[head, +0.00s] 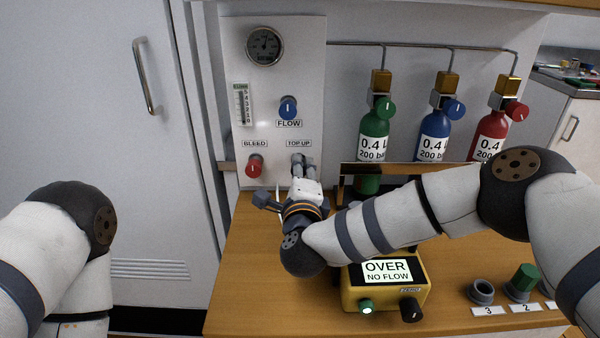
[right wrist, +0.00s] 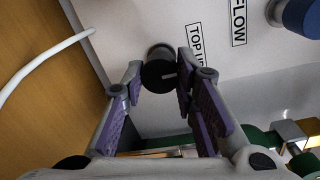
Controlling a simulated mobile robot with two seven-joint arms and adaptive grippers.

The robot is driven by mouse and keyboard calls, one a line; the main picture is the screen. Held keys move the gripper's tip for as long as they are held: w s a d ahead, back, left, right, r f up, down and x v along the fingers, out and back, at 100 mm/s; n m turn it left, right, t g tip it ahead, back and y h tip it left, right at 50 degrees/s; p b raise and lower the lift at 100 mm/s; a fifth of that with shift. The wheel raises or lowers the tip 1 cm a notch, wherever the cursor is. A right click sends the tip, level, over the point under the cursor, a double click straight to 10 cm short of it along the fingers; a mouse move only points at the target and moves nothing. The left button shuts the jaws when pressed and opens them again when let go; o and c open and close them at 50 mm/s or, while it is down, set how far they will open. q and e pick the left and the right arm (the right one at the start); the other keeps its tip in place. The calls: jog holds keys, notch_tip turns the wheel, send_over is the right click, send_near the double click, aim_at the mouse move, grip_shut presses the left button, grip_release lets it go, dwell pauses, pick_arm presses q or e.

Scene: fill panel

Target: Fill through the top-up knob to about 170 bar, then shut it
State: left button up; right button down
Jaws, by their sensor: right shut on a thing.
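The top-up knob (right wrist: 158,76) is dark with a pale pointer line and sits on the white panel (head: 308,60). My right gripper (head: 302,164) is at it, under the TOP UP label, with its fingers shut on the knob's two sides. In the head view the gripper hides most of the knob. The round dark pressure gauge (head: 264,46) is at the panel's top; its reading is too small to tell. The blue FLOW knob (head: 288,107) and red BLEED knob (head: 254,166) are free. My left gripper is out of view.
Green (head: 374,140), blue (head: 435,132) and red (head: 490,134) bottles stand at the right. A yellow meter (head: 389,294) showing OVER, NO FLOW is under my right forearm. Sockets, one with a green plug (head: 524,277), are at the front right. A white hose (right wrist: 40,58) runs near the gripper.

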jog(key=shift+a+f, duration=0.1)
jog(key=c, duration=1.3)
grip_release()
jog(key=s, duration=1.2)
jog(key=shift+d+r, duration=0.2)
jog(key=shift+r, duration=0.15)
